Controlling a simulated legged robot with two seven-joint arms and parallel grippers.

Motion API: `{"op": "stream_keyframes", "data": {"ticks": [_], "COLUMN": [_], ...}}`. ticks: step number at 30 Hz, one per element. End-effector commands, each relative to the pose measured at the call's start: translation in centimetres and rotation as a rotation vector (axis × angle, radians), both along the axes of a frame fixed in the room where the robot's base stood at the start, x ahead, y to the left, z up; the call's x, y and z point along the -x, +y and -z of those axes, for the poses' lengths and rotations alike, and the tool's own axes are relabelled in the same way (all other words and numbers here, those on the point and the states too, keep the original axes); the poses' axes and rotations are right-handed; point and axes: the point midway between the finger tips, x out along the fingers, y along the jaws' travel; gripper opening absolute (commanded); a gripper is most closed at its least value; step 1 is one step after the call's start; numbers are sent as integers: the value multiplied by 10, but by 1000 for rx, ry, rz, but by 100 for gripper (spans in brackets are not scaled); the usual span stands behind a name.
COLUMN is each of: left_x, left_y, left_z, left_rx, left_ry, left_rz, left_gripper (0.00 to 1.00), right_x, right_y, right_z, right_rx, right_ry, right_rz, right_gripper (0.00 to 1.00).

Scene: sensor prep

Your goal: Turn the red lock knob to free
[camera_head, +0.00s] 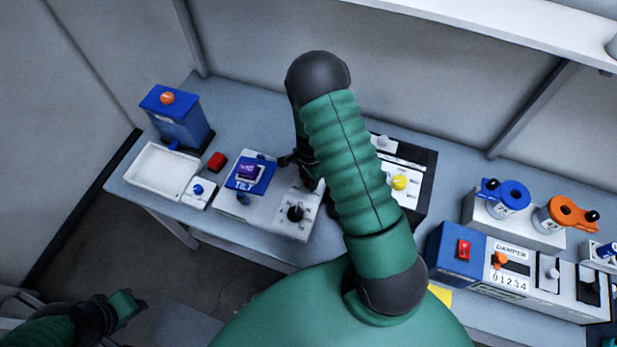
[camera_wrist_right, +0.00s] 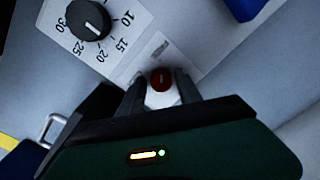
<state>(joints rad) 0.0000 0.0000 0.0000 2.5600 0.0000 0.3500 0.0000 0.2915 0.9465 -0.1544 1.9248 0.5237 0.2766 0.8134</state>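The red lock knob (camera_wrist_right: 161,79) shows in the right wrist view as a small round red cap with a dark slot, on a white base. My right gripper (camera_wrist_right: 161,82) has its two dark fingers apart, one on each side of the knob. Slight gaps seem to remain beside the red cap. In the head view my right gripper (camera_head: 303,168) is over the white panel (camera_head: 265,217) behind the black dial, and the knob is hidden there. My left gripper (camera_head: 128,303) is at the lower left, away from the table; its fingers are unclear.
A black dial (camera_wrist_right: 88,20) with printed numbers is close to the knob. A blue TILT unit (camera_head: 250,175) is left of my right gripper. A yellow knob (camera_head: 399,182) is right of my arm. A DAMPER box (camera_head: 510,270) and blue and orange clamps stand farther right.

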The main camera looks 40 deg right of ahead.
Motion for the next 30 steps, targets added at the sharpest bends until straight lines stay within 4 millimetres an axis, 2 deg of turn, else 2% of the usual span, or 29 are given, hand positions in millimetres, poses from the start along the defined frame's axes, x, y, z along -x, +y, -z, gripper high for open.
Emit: {"op": "stream_keyframes", "data": {"ticks": [10, 14, 17, 24, 30], "left_x": [0, 0, 0, 0, 0], "left_y": [0, 0, 0, 0, 0], "left_z": [0, 2, 6, 12, 14], "left_rx": [0, 0, 0, 0, 0], "left_ry": [0, 0, 0, 0, 0], "left_rz": [0, 0, 0, 0, 0], "left_gripper": [36, 36, 36, 36, 36], "right_x": [0, -1, -1, 0, 2], "right_y": [-1, -2, -2, -1, -1], "right_z": [-3, -14, -36, -108, -153], "right_rx": [3, 4, 5, 4, 2], "right_ry": [-5, -7, -8, -10, -6], "right_rz": [-1, -1, -2, -4, -2], "right_gripper": [50, 50, 50, 50, 50]}}
